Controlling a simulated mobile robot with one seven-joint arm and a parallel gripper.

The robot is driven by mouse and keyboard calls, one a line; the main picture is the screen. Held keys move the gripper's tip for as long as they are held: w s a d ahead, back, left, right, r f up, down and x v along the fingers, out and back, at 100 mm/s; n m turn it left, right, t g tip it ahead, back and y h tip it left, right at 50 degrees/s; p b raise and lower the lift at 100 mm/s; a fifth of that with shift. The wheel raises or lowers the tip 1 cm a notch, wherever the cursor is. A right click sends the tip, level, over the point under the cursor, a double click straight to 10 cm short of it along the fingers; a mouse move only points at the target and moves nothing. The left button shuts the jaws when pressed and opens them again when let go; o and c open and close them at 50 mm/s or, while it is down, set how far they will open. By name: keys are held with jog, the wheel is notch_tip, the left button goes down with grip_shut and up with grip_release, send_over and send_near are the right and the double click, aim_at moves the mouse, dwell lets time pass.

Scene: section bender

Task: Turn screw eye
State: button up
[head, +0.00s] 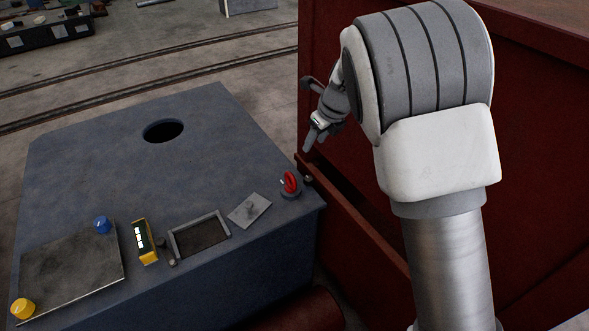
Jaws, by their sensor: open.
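A red ring-shaped piece (290,183), which looks like the screw eye, stands on a grey round base near the right corner of the blue-grey bench top (120,180). My gripper (312,142) is open above and a little to the right of the red ring, apart from it, beside the dark red cabinet. It is small in the view and partly hidden by my arm. I see nothing between its fingers.
The dark red cabinet wall (535,110) rises to the right. On the bench are a small plate (250,217), a shallow frame (213,221), a yellow box (145,242), a blue knob (102,225) and a yellow knob (22,308). The bench has a round hole (163,131).

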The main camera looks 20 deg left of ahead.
jog(key=m, duration=0.2)
send_near(291, 174)
jog(key=b+x, duration=0.2)
jog(key=x, duration=0.8)
jog(key=shift+w+a+f, duration=0.15)
jog(key=shift+f, duration=0.2)
grip_shut()
